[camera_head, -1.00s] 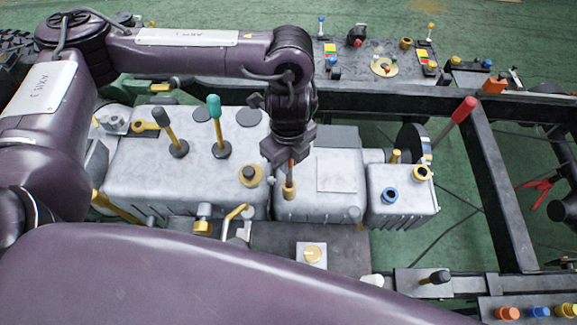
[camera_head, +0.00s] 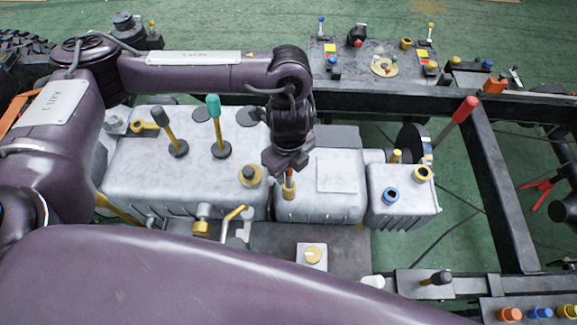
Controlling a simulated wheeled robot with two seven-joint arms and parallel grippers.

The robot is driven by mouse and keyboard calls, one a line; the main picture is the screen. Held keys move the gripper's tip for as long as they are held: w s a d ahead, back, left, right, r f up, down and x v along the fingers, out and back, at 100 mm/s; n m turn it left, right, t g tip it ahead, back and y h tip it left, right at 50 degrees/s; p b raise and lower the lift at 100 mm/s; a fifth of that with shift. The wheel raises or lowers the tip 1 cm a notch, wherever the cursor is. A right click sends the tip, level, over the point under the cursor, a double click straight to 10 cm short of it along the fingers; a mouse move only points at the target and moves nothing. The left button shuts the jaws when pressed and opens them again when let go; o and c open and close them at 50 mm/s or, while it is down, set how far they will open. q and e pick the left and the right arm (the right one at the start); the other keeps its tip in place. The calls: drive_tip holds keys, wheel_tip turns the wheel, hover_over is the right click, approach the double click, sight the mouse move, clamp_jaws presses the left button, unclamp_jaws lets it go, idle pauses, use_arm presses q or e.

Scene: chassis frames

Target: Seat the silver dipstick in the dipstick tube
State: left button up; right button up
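My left gripper (camera_head: 289,168) points down from above at the middle of the pale grey engine block. Right below it stands a short brass tube (camera_head: 289,191), which looks like the dipstick tube. A thin orange-brown piece (camera_head: 290,177) shows between the gripper and the tube's mouth, in line with both. It may be the top of a dipstick, but no silver shaft shows. The fingertips are dark and seen from above, so I cannot tell whether they are closed on it. My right gripper is not in view.
A red-handled lever (camera_head: 460,115) stands to the right. Dark frame rails surround the block.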

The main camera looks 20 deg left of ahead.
use_arm(q)
wheel_tip(320, 180, up, 12)
drive_tip(key=shift+r, duration=0.2)
idle(0.5)
idle(0.5)
